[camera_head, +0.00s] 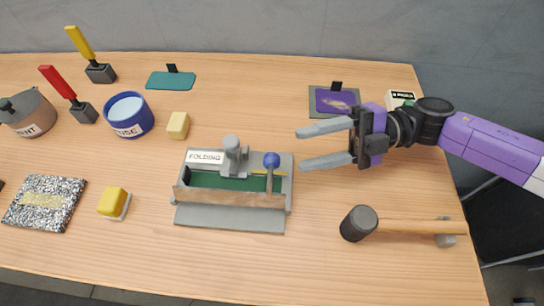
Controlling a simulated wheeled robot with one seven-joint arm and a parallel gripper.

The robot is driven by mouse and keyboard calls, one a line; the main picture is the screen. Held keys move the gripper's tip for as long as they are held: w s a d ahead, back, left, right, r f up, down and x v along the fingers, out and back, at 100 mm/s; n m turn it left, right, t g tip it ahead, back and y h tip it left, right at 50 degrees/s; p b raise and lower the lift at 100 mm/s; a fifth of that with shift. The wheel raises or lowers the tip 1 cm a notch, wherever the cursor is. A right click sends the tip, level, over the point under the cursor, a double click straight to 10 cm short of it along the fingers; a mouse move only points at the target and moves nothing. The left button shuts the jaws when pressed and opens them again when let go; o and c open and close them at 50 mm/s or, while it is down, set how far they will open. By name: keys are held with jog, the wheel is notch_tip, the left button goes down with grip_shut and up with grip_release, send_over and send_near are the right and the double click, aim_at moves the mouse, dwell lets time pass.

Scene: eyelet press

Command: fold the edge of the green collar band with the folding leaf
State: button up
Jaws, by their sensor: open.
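The folding jig (286,165) is a grey block with a "FOLDING" label in the middle of the table. The green collar band (232,182) lies flat in its recess, partly hidden by the jig's front parts. A brown folding leaf (228,198) stands along the front side of the recess. A lever with a blue ball knob (271,160) stands upright at the jig's right part. A grey knob (232,148) stands at its back. My gripper (308,148) is open and empty, to the right of the jig and above the table, its two fingers pointing left.
A mallet (390,225) lies at the front right. A purple patch on a dark mat (336,101) lies behind my gripper. A blue bowl (129,114), yellow blocks (178,125), a grey pot (28,112) and a speckled pad (44,203) are at left. A teal piece (171,80) lies at the back.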

aim_at(272, 162)
jog(key=x, duration=0.2)
jog(key=p+x, duration=0.1)
jog(key=x, duration=0.2)
jog(key=f+x, duration=0.1)
jog(key=x, duration=0.1)
jog(key=shift+s+a+f, duration=0.1)
jog(key=shift+s+a, duration=0.1)
jog(key=shift+c, duration=0.2)
grip_shut()
dwell(1.1)
